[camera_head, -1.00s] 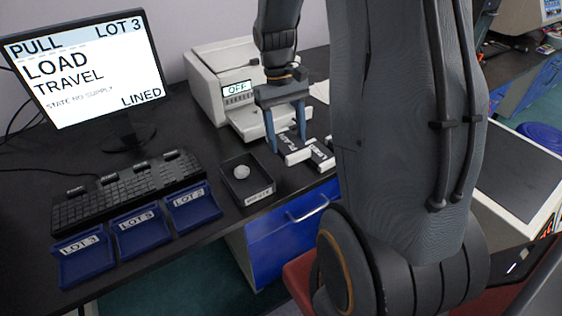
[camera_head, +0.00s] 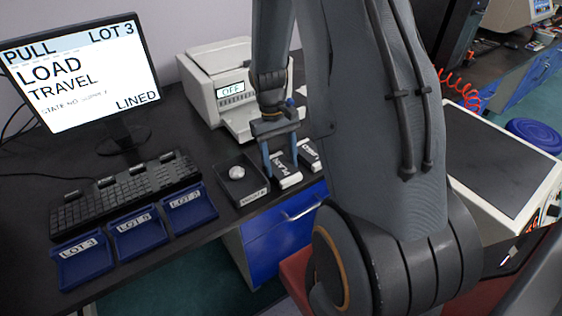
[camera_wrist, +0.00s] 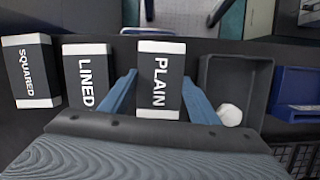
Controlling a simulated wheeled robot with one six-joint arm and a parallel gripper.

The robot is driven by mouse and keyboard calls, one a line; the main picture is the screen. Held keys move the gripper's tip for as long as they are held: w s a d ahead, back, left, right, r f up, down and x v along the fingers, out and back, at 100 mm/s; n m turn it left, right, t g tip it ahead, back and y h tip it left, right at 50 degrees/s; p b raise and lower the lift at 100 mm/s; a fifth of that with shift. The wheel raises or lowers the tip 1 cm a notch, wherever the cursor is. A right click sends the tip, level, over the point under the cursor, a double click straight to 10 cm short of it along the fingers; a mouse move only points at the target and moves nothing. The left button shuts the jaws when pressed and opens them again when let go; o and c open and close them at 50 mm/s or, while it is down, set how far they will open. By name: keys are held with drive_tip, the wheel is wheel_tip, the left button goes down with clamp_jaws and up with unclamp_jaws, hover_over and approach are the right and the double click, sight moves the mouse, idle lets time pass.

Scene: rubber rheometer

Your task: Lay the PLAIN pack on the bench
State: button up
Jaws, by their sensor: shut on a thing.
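The PLAIN pack (camera_head: 285,170), black with white ends and white lettering, is between the fingers of my gripper (camera_head: 281,164) near the bench's front edge. In the wrist view the PLAIN pack (camera_wrist: 160,80) sits between the two blue fingers (camera_wrist: 160,98), and my gripper is shut on it. It looks about level with the LINED pack (camera_wrist: 88,76) to its left; I cannot tell whether it touches the bench (camera_head: 150,150). The SQUARED pack (camera_wrist: 31,70) lies further left in the wrist view. My arm hides part of the bench on the right in the head view.
A black open tray (camera_head: 241,186) holding a small whitish piece (camera_head: 237,172) stands close beside the PLAIN pack. Blue LOT trays (camera_head: 137,233) and a keyboard (camera_head: 125,190) are to the left. A white machine (camera_head: 225,90) reading OFF stands behind. A monitor (camera_head: 80,80) shows LOAD.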

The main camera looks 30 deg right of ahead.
sight(276, 159)
drive_tip(key=shift+f, duration=0.2)
drive_tip(key=o, duration=1.2)
drive_tip(key=shift+c, duration=0.2)
drive_tip(key=shift+r, duration=0.1)
drive_tip(key=b+v, duration=0.3)
drive_tip(key=v, duration=0.9)
drive_tip(key=s+a+f+t, duration=0.1)
drive_tip(key=s+a+t, duration=0.2)
drive_tip(key=s+a, duration=0.7)
drive_tip(key=a, duration=0.3)
drive_tip(key=shift+s+f+n+t, duration=0.25)
drive_tip(key=shift+s+n+t, duration=0.15)
